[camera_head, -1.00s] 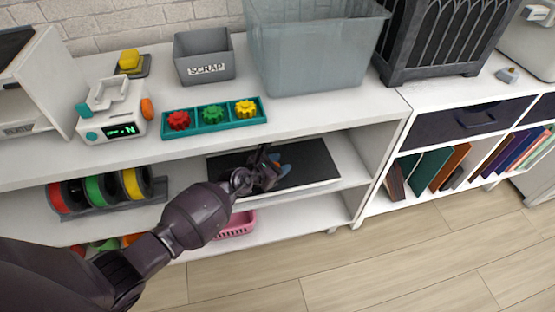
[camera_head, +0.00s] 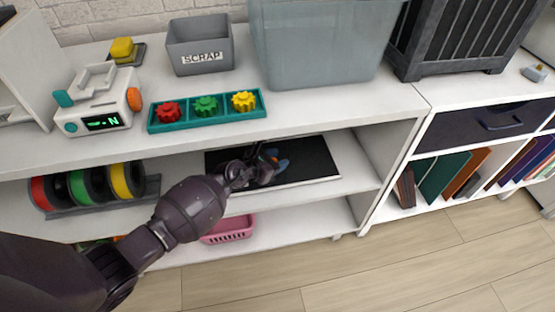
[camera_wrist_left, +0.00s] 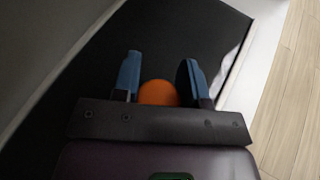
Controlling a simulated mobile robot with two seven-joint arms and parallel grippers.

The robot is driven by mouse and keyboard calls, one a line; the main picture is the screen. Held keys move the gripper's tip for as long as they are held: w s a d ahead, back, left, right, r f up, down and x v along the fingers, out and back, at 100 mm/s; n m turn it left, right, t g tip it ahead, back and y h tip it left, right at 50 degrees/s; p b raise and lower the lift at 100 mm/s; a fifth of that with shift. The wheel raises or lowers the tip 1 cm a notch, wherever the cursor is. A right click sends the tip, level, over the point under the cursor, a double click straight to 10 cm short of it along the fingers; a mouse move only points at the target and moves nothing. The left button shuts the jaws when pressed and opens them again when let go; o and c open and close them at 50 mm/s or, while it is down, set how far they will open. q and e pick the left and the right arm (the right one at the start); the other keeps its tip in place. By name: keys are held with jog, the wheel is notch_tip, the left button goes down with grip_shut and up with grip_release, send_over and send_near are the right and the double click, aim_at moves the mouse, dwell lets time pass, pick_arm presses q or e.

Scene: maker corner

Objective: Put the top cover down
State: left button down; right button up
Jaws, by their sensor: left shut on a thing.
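My left gripper (camera_head: 272,160) reaches into the upper shelf bay over a flat black panel with a white edge (camera_head: 313,158). In the left wrist view, its two blue fingers (camera_wrist_left: 160,85) are on either side of a round orange piece (camera_wrist_left: 158,93) and are shut on it. The wrist hides the lower part of this piece. I cannot tell whether it belongs to the top cover, or whether it touches the black panel (camera_wrist_left: 180,35) behind it. My right gripper is not in view.
The shelf board above the gripper carries a teal tray of gears (camera_head: 207,119), a white device (camera_head: 97,108), a grey SCRAP bin (camera_head: 200,60) and a large translucent tub (camera_head: 325,50). Coloured spools (camera_head: 92,186) stand left of the arm. A pink basket (camera_head: 230,232) sits below.

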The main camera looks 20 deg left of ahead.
pick_arm(q)
jog(key=c, duration=0.7)
grip_release()
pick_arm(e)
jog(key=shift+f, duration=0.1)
pick_arm(q)
jog(key=shift+o, duration=0.2)
jog(key=shift+r, duration=0.2)
jog(key=shift+s+a+r, duration=0.2)
jog(key=shift+s, duration=0.1)
jog(key=p+v, duration=0.3)
jog(key=v, duration=0.7)
jog(key=shift+r+p, duration=0.1)
jog(key=shift+p, duration=0.3)
jog(key=shift+s+a, duration=0.15)
jog(key=shift+s, duration=0.35)
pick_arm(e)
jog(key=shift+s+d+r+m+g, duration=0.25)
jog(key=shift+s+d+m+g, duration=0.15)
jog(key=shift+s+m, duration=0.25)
